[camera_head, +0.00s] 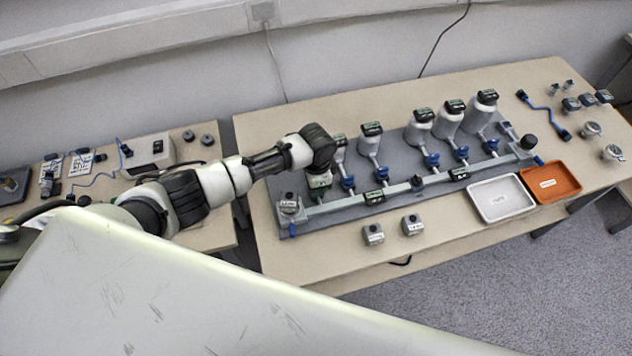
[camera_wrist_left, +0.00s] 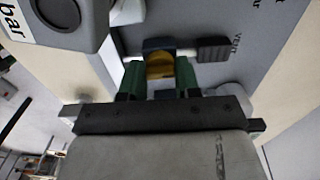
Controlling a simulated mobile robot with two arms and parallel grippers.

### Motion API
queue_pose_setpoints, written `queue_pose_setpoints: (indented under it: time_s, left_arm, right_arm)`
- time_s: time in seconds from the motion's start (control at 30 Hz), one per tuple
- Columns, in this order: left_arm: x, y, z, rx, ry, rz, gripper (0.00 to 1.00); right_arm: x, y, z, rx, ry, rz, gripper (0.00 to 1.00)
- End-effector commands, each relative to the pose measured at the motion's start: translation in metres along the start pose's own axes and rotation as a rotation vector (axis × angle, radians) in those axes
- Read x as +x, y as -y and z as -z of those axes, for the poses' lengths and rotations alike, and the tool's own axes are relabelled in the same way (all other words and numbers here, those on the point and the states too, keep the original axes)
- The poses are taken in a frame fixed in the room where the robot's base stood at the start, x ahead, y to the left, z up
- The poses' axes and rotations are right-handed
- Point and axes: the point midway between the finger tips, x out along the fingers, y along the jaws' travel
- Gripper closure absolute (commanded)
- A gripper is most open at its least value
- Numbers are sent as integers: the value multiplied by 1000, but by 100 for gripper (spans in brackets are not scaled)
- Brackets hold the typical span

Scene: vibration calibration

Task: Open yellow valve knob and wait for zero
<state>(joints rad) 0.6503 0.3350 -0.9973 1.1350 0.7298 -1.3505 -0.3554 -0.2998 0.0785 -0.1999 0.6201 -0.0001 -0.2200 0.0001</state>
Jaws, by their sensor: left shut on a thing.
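The yellow valve knob (camera_wrist_left: 160,66) shows in the left wrist view, between the two green fingers of my left gripper (camera_wrist_left: 160,80). The gripper is shut on the knob. A dark blue valve body and a short pipe with a black end piece (camera_wrist_left: 213,50), beside the printed word "VENT", lie just beyond it. A grey gauge housing (camera_wrist_left: 72,22) marked "bar" is at the upper left, its display cut off. In the head view my left gripper (camera_head: 290,205) is down at the left end of the grey manifold board (camera_head: 330,222), and the knob is hidden there. My right gripper is not in view.
Several white vessels with black-topped gauges (camera_head: 449,118) stand along the board, with blue valves at their feet. A white tray (camera_head: 500,198) and an orange tray (camera_head: 551,182) sit at the right front. Two small grey blocks (camera_head: 373,234) lie on the front of the table.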

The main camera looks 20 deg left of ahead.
Motion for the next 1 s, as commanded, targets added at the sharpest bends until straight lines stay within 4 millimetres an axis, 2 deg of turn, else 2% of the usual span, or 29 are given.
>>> queue_pose_setpoints:
  time_s: [0.03,0.2,0.47,0.57,1.0]
  left_arm:
    - [0,0,1,2,-2,0,65]
    - [0,0,0,1,-1,0,42]
    - [-1,0,0,0,-1,0,42]
    - [-8,0,1,0,-3,1,42]
    - [-88,1,1,1,-3,2,42]
  right_arm:
    - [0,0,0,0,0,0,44]
    - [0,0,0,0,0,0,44]
    - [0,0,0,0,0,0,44]
    - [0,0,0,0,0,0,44]
    - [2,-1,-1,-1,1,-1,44]
